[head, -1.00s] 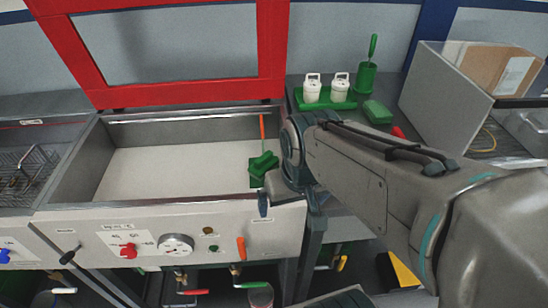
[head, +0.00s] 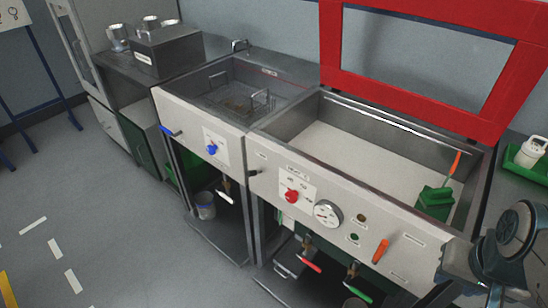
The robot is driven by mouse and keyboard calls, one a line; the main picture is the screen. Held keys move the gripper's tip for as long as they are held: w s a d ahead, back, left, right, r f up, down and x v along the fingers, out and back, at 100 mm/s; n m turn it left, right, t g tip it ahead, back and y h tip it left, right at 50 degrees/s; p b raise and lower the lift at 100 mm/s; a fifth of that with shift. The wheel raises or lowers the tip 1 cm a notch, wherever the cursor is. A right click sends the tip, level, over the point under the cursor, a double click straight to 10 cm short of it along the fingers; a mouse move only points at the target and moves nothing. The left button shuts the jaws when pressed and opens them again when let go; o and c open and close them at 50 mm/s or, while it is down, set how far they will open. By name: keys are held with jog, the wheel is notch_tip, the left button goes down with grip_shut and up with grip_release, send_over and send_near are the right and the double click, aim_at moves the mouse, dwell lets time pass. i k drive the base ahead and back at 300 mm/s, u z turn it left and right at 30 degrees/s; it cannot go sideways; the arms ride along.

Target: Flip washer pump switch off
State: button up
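The washer is a steel basin unit (head: 300,160) with a pale front panel and a raised red-framed lid (head: 420,100). Its panel carries a red knob (head: 291,196), a round gauge (head: 328,213), a small green button (head: 354,238) and an orange lever (head: 380,251). A black-tipped lever (head: 254,172) sticks out at the panel's left end. The labels are too small to read, so I cannot tell which control is the pump switch. My gripper (head: 458,262) is at the lower right, right of the orange lever; its fingers are not clear.
A second basin with a blue knob (head: 212,149) adjoins on the left. Red- and green-handled valves (head: 308,263) sit below the panel. Open floor (head: 90,190) lies at the left.

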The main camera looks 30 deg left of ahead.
aim_at(251, 173)
jog(key=k, duration=0.65)
jog(key=z, duration=0.7)
jog(key=i, duration=0.65)
jog(key=u, duration=2.25)
jog(key=k, duration=0.65)
jog(key=u, duration=0.7)
jog(key=i, duration=0.85)
jog(key=z, duration=0.1)
